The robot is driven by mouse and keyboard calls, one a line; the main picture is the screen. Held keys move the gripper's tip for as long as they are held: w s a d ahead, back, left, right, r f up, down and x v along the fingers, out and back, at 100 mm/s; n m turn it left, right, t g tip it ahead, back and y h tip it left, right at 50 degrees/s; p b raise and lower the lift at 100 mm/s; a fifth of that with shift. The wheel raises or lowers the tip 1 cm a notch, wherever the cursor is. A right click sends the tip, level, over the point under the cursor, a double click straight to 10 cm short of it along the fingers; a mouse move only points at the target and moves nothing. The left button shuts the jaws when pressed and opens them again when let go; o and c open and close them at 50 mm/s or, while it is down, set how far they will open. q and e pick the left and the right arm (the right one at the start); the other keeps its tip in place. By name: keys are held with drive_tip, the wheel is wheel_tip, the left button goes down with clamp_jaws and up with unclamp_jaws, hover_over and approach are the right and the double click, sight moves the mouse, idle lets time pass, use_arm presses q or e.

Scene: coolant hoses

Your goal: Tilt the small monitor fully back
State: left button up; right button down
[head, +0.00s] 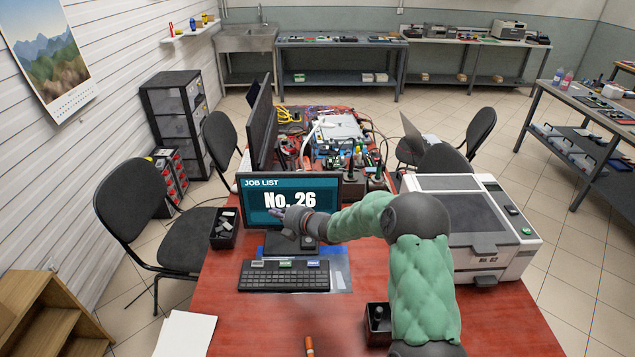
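The small monitor (258,197) stands on the red table, its screen facing me and reading "JOB LIST No. 26". It looks near upright; its exact tilt is hard to judge. My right gripper (283,213) is in front of the lower part of the screen, its fingers pointing left. Whether it touches the screen, and whether its fingers are open or shut, cannot be told. My green-sleeved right arm reaches in from the lower right and hides the screen's lower right part. My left gripper is not in view.
A keyboard (284,275) lies in front of the monitor. A white printer (488,240) stands to the right, a dark bin (224,229) to the left. A larger dark monitor (262,125) and cluttered electronics are behind. A small dark box (377,323) is near the front.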

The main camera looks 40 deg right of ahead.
wheel_tip(320, 180, up, 3)
drive_tip(key=m+t+h, duration=0.2)
drive_tip(key=m, duration=0.7)
drive_tip(key=m+g+h, duration=0.3)
drive_tip(key=m+h, duration=0.8)
drive_tip(key=m, duration=2.4)
approach(318, 177)
drive_tip(key=b+x, duration=0.2)
drive_tip(key=x, duration=0.5)
drive_tip(key=shift+w, duration=0.1)
drive_tip(key=shift+r, duration=0.1)
